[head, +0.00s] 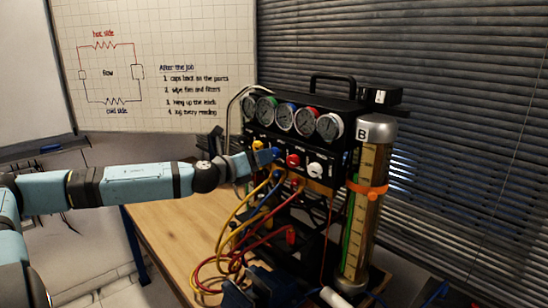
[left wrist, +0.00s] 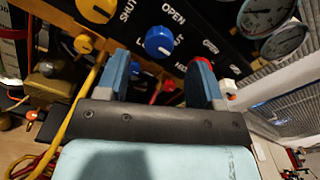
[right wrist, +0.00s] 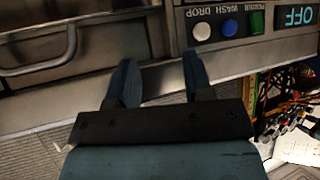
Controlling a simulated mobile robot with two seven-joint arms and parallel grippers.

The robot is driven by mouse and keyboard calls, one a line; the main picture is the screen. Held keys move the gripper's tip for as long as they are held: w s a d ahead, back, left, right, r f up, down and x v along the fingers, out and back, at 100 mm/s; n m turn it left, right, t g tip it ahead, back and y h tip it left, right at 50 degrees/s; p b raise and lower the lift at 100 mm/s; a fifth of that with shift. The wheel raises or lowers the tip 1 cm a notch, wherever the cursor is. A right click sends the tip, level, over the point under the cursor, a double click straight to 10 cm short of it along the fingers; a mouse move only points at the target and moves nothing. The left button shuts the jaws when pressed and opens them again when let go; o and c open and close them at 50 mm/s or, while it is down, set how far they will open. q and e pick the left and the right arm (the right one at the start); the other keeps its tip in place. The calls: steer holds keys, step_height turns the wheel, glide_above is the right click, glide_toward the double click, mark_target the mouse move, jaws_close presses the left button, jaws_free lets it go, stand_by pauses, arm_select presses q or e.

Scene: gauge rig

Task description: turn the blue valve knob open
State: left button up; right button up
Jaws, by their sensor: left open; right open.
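The blue valve knob (left wrist: 160,41) is on the black panel in the left wrist view, under the word OPEN. In the head view it (head: 276,153) is a small blue spot at the end of my left gripper (head: 258,160). My left gripper (left wrist: 162,68) is open, one finger to each side of the knob's line, with the knob beyond the fingertips. I see no contact. My right gripper (right wrist: 161,68) is open and empty, away from the rig, facing an appliance front.
A yellow knob (head: 257,145), a red knob (head: 293,160) and a white knob (head: 315,169) flank the blue one. Several gauges sit above. Yellow, blue and red hoses hang below. A cylinder (head: 364,210) stands at right. The wooden tabletop (head: 165,225) is clear at left.

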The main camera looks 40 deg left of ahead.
mark_target(274, 153)
arm_select(q)
steer(key=shift+w+d+p, duration=0.15)
steer(key=shift+w+p, duration=0.65)
steer(key=shift+w, duration=0.65)
steer(key=shift+w+d+p, duration=0.1)
steer(key=shift+w+p, duration=0.7)
steer(key=shift+w, duration=0.65)
steer(key=c, duration=0.9)
